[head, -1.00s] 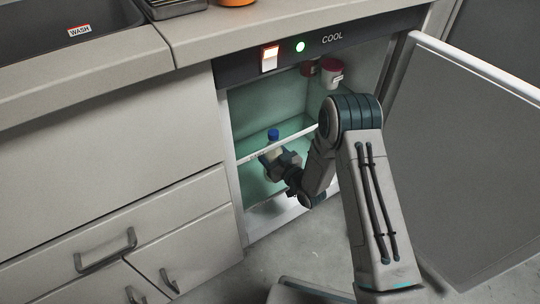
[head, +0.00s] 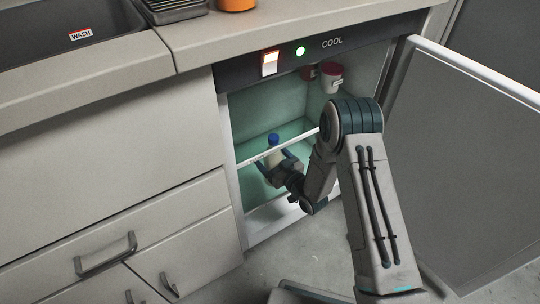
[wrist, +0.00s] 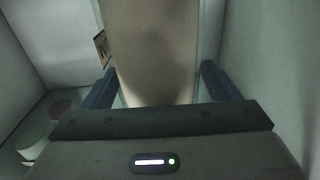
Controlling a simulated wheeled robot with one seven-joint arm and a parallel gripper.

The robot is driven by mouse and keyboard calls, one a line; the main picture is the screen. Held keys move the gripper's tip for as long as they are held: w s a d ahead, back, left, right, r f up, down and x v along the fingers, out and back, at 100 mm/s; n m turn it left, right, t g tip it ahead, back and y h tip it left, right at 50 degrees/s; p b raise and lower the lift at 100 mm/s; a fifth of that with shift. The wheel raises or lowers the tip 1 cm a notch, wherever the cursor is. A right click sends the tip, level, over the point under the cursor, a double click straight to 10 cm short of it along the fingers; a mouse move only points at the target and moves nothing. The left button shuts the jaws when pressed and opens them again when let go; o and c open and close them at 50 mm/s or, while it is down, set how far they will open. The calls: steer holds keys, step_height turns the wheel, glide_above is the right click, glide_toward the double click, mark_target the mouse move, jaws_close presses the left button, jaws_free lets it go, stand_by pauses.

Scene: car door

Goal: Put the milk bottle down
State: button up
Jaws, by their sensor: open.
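In the wrist view the bottle's pale body (wrist: 155,50) fills the middle between the two blue fingers. My gripper (head: 274,166) is open around the bottle, with a finger on either side; it also shows in the wrist view (wrist: 155,85). A gap shows at the right finger. The bottle's base is not visible.
The fridge door (head: 460,140) is open to the right. Drawers (head: 110,240) lie to the left, the counter (head: 220,40) above.

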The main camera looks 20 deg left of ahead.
steer(key=p+v, duration=0.2)
steer(key=v, duration=0.9)
steer(key=shift+p, duration=0.35)
